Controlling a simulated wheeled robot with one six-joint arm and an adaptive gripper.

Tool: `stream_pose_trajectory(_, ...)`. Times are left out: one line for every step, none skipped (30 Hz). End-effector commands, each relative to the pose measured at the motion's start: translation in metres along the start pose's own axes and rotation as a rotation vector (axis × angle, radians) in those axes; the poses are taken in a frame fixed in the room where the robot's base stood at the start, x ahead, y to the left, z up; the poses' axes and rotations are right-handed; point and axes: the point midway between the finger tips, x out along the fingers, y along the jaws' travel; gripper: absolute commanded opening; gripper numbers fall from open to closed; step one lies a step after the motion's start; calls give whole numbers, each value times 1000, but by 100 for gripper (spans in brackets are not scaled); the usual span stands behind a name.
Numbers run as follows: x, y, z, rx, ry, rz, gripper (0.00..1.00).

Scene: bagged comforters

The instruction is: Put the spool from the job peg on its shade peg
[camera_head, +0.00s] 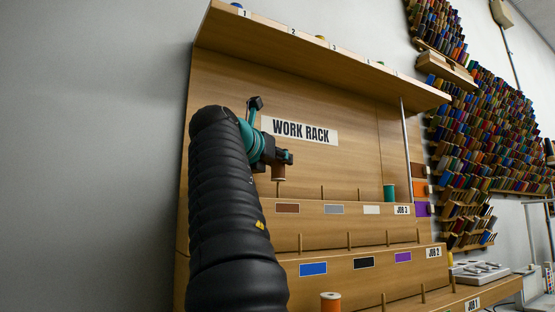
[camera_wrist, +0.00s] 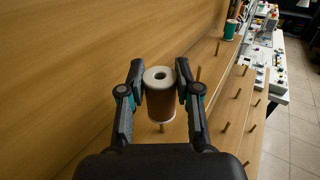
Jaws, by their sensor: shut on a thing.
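My gripper (camera_head: 284,157) is shut on a brown spool with pale ends (camera_head: 279,173). In the wrist view the spool (camera_wrist: 160,103) stands upright between my two fingers (camera_wrist: 160,88), with the hole in its top visible. It is over the left end of the upper step, above the brown shade label (camera_head: 288,208). A thin wooden peg (camera_head: 278,189) shows just under the spool; a peg (camera_wrist: 162,128) also shows at its lower edge in the wrist view. I cannot tell whether they touch. The label JOB 3 (camera_head: 403,210) is at the step's right end.
A teal spool (camera_head: 389,192) sits on the upper step near JOB 3. Bare pegs (camera_head: 322,192) stand along the steps. An orange spool (camera_head: 330,301) is on the lowest step. A shelf (camera_head: 320,52) overhangs the back board. The grey wall on the left is bare.

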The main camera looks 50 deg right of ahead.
Motion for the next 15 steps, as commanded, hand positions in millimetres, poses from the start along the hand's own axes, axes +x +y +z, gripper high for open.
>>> stream_pose_trajectory(0, 0, -1, 0, 0, 0, 6)
stream_pose_trajectory(0, 0, -2, 0, 0, 0, 6)
stream_pose_trajectory(0, 0, -2, 0, 0, 0, 6)
stream_pose_trajectory(0, 0, -2, 0, 0, 0, 6)
stream_pose_trajectory(0, 0, -3, 0, 0, 0, 6)
stream_pose_trajectory(0, 0, -3, 0, 0, 0, 6)
stream_pose_trajectory(0, 0, -4, 0, 0, 0, 6)
stream_pose_trajectory(0, 0, -4, 0, 0, 0, 6)
stream_pose_trajectory(0, 0, -4, 0, 0, 0, 6)
stream_pose_trajectory(0, 0, -5, 0, 0, 0, 6)
stream_pose_trajectory(0, 0, -5, 0, 0, 0, 6)
stream_pose_trajectory(0, 0, -6, 0, 0, 0, 6)
stream_pose_trajectory(0, 0, -6, 0, 0, 0, 6)
stream_pose_trajectory(0, 0, -6, 0, -1, 0, 6)
stream_pose_trajectory(0, 0, -7, 0, -1, 0, 6)
